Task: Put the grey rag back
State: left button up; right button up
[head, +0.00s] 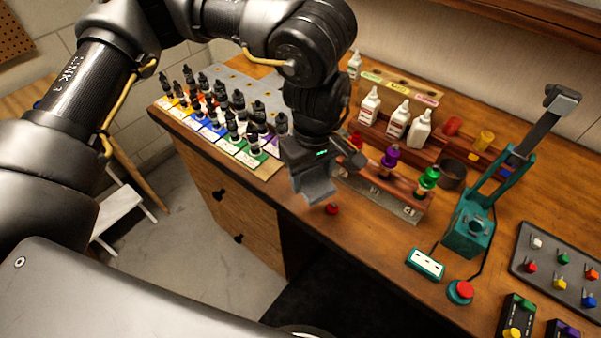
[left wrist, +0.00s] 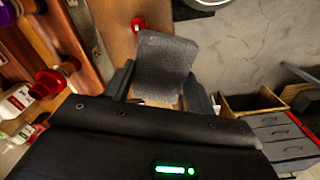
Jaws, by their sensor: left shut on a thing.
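The grey rag (left wrist: 165,65) hangs between the two fingers of my left gripper (left wrist: 165,88) in the left wrist view. It is a flat, rough grey piece, held at its near end. In the head view my left gripper (head: 316,178) is shut on the rag (head: 318,191), above the front edge of the wooden bench (head: 380,236). The gripper hides part of the rag there. My right gripper is not in view.
A small red knob (head: 332,209) is just below the rag. A wooden rack (head: 400,200) with coloured-topped items stands to the right, with white bottles (head: 397,120) behind. Several black dropper bottles stand at left. A teal lever press (head: 470,230) stands further right.

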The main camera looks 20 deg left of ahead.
pick_arm(q)
jog(key=w+a+f, duration=0.1)
jog(key=w+a+f+p, duration=0.1)
jog(key=w+f, duration=0.1)
jog(key=w+a+f, duration=0.1)
jog(key=w+f, duration=0.1)
jog(key=shift+a+f, duration=0.1)
jog(key=shift+a, duration=0.05)
jog(key=shift+w+a+f+p, duration=0.2)
jog(key=shift+w+f+p, duration=0.15)
jog(key=shift+f, duration=0.3)
jog(key=f+p, duration=0.1)
jog(key=f, duration=0.2)
jog(key=shift+w+a+p, duration=0.15)
jog(key=shift+w+p, duration=0.05)
jog(key=shift+p, duration=0.15)
jog(key=shift+f, duration=0.25)
jog(key=shift+f+b, duration=0.3)
jog(key=shift+b, duration=0.05)
jog(key=o, duration=0.9)
jog(key=shift+r, duration=0.1)
jog(key=shift+o, duration=0.3)
